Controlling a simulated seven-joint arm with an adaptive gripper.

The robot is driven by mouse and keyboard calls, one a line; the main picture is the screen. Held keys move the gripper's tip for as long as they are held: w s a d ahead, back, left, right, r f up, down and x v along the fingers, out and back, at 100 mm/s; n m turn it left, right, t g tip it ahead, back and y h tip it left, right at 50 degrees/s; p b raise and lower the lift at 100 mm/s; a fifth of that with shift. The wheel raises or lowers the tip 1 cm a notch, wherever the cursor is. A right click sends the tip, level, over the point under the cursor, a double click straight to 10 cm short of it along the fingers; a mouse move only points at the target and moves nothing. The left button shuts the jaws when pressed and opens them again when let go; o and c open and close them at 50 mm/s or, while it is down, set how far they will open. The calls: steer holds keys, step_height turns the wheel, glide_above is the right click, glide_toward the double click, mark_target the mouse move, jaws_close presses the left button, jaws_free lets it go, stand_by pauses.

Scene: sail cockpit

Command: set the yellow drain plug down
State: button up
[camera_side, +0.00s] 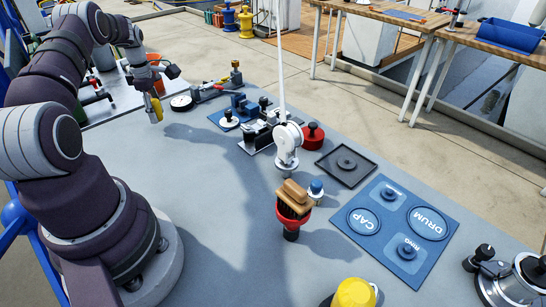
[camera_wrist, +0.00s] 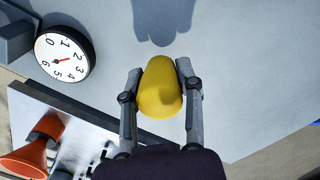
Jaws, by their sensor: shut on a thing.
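The yellow drain plug (camera_wrist: 160,88) is held between the two fingers of my gripper (camera_wrist: 160,76) in the wrist view, with its rounded yellow side facing the camera. In the side view, my gripper (camera_side: 155,92) is at the upper left, and a small part of the yellow plug (camera_side: 154,108) shows below it. The plug appears to be above the grey table (camera_side: 215,215), left of the dial gauge (camera_side: 181,102). A shadow with finger shapes lies on the table apart from the plug in the wrist view. The plug's underside is hidden.
The round white dial (camera_wrist: 62,55) is close by. A blue mat (camera_side: 375,265) with labelled round places and a dark square tray (camera_side: 346,166) lie on the right. Bare table lies centre-left.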

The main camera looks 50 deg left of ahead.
steer(key=shift+f, duration=1.2)
steer(key=o, duration=1)
steer(key=shift+f, duration=0.15)
steer(key=shift+o, duration=0.2)
